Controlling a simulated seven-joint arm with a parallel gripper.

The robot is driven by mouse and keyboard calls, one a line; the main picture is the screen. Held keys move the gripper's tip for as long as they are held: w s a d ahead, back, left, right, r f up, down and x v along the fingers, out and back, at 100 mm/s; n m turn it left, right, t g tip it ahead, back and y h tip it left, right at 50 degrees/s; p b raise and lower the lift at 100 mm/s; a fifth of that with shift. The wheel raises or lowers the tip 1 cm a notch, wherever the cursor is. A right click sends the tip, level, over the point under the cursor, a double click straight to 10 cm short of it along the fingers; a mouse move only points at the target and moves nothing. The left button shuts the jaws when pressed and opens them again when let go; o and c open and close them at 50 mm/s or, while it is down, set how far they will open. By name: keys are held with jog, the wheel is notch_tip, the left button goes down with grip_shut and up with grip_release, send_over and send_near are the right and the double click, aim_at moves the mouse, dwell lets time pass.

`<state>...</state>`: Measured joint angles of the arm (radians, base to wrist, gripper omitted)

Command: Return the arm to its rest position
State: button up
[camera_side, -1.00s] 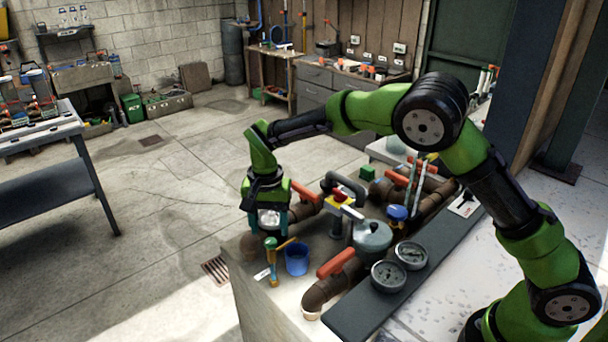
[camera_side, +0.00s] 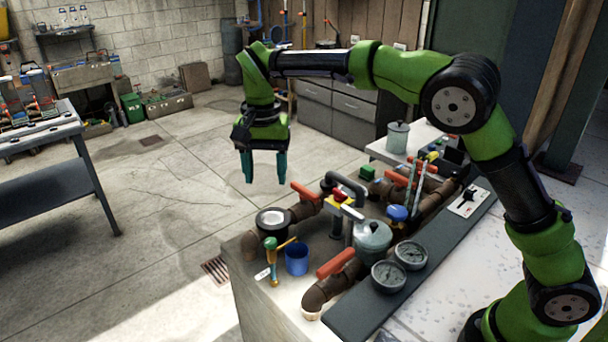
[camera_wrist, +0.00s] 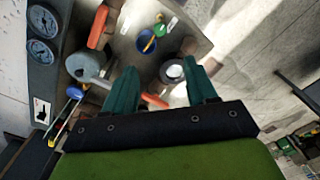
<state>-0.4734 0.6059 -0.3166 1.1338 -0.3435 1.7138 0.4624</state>
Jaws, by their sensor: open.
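My gripper (camera_side: 264,168) is open and empty, pointing down and raised above the left part of the work surface in the side view. Its two teal fingers also show in the wrist view (camera_wrist: 165,88), spread apart with nothing between them touching. Below it in the side view, a round black-rimmed piece with a pale centre (camera_side: 273,220) sits on the brown pipework, apart from the fingers. It also shows in the wrist view (camera_wrist: 173,72). My green and black arm reaches over from the right.
A metal table (camera_side: 60,180) stands at far left. Open floor (camera_side: 170,200) lies between.

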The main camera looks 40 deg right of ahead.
jog(key=s+d+r+n+t, duration=0.1)
jog(key=s+d+t, duration=0.1)
jog(key=s, duration=0.6)
jog(key=s+d+r+n+t+y, duration=0.1)
jog(key=s+d+n+t, duration=0.1)
jog(key=s+d, duration=0.3)
jog(key=s+d+r+n+t+y, duration=0.1)
jog(key=s+d+n+t, duration=0.1)
jog(key=s, duration=1)
jog(key=shift+d+r+t, duration=0.3)
jog(key=shift+d+t, duration=0.3)
jog(key=shift+d, duration=0.5)
